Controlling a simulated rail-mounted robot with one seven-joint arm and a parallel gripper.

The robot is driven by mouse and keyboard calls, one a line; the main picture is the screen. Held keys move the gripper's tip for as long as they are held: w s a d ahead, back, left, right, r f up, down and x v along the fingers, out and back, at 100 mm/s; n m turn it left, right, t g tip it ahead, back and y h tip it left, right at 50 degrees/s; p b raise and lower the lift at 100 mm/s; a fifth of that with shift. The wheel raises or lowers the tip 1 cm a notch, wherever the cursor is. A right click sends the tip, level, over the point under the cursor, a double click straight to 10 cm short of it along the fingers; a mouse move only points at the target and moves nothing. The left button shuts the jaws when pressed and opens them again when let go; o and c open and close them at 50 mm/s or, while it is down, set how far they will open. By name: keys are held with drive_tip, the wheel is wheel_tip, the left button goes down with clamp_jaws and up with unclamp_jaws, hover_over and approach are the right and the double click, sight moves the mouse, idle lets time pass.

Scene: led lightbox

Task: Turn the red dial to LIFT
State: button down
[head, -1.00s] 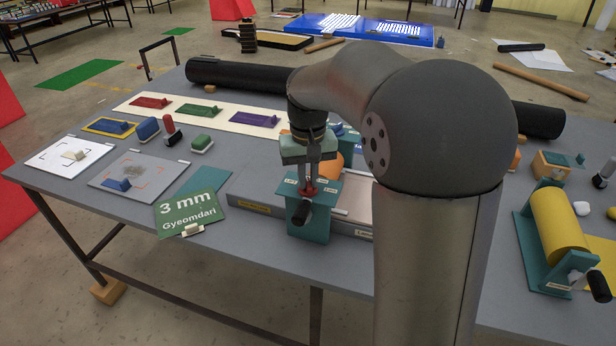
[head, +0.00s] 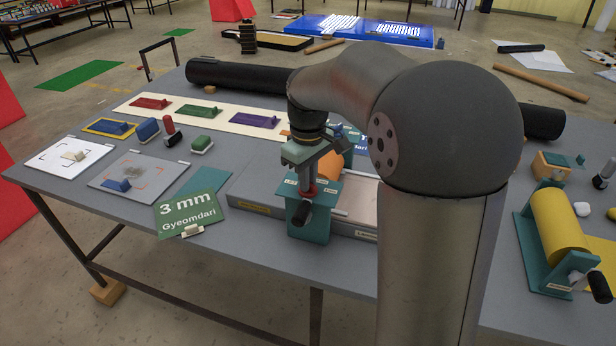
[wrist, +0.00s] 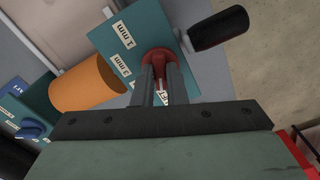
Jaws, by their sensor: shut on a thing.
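The red dial (wrist: 158,57) sits on the teal end plate (wrist: 118,35) of a roller press. My gripper (wrist: 162,75) is shut on the dial, with one finger on each side. White labels with mm marks surround the dial in the wrist view; one label is partly hidden between the fingers. I cannot tell which label the dial points to.
A black crank handle (wrist: 218,29) sticks out close to the dial. An orange roller (wrist: 88,84) lies behind the plate. A yellow roller (head: 560,228) stands at the right.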

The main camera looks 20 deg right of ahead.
idle(0.4)
drive_tip(key=c, duration=1.5)
unclamp_jaws()
drive_tip(key=shift+o, duration=0.2)
wheel_tip(320, 180, up, 18)
drive_tip(key=shift+f, duration=0.25)
